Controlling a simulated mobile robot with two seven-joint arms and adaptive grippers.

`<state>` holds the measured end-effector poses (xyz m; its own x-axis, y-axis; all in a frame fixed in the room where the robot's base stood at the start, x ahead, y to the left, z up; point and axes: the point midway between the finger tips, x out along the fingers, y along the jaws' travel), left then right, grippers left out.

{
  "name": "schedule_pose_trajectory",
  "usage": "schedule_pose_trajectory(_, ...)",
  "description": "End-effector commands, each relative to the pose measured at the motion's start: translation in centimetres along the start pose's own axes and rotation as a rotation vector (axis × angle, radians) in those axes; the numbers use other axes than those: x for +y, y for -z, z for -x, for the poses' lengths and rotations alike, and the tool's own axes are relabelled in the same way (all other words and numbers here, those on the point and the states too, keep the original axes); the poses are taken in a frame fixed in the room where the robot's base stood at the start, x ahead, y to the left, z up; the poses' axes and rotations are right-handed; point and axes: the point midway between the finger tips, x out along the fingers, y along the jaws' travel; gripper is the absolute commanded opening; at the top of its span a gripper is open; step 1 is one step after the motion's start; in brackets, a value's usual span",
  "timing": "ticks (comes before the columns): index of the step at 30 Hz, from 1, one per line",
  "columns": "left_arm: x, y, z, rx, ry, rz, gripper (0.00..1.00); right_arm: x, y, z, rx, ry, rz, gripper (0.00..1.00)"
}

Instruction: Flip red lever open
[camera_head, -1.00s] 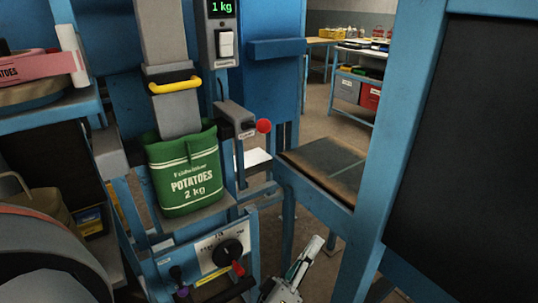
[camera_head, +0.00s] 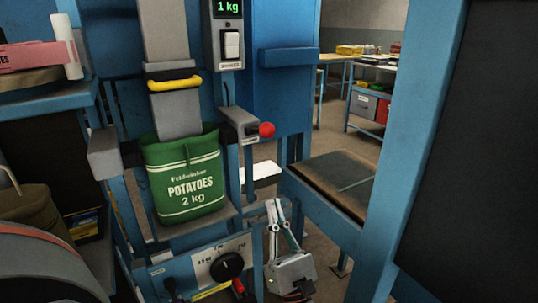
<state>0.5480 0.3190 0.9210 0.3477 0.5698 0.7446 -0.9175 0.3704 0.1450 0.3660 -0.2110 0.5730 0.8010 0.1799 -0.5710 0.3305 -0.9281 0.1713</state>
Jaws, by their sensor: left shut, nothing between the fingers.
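A red ball knob (camera_head: 266,129) sticks out to the right of a small grey box (camera_head: 238,122) beside the sack. A second red-tipped handle (camera_head: 238,286) sits on the lower panel, below a black dial (camera_head: 227,266). I cannot tell which of the two is the red lever meant. My left gripper (camera_head: 273,203) is below the ball knob and to the right of the dial panel. Its fingers point up, are shut and empty, and appear apart from both red parts. My right gripper is not in view.
A green potato sack (camera_head: 185,175) hangs under a grey spout with a yellow handle (camera_head: 175,84). A display (camera_head: 226,8) reads 1 kg. A blue post (camera_head: 405,150) and dark panel stand at the right. A low blue-framed table (camera_head: 340,182) is behind the gripper.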

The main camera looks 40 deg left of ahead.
Motion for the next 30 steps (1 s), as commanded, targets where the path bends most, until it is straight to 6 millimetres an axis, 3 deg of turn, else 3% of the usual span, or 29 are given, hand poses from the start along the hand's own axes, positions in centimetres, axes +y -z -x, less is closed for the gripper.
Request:
schedule_pose_trajectory(11,0.0,-0.2,-1.1,-0.006,-0.001,-0.002,0.0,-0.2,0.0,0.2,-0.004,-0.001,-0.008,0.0)
schedule_pose_trajectory(26,0.1,-0.4,-10.4,-0.007,-0.003,0.0,0.0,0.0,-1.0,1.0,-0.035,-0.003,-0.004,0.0)
schedule_pose_trajectory(30,0.1,-1.9,-11.8,-0.004,-0.002,0.001,0.0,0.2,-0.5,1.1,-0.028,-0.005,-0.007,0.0)
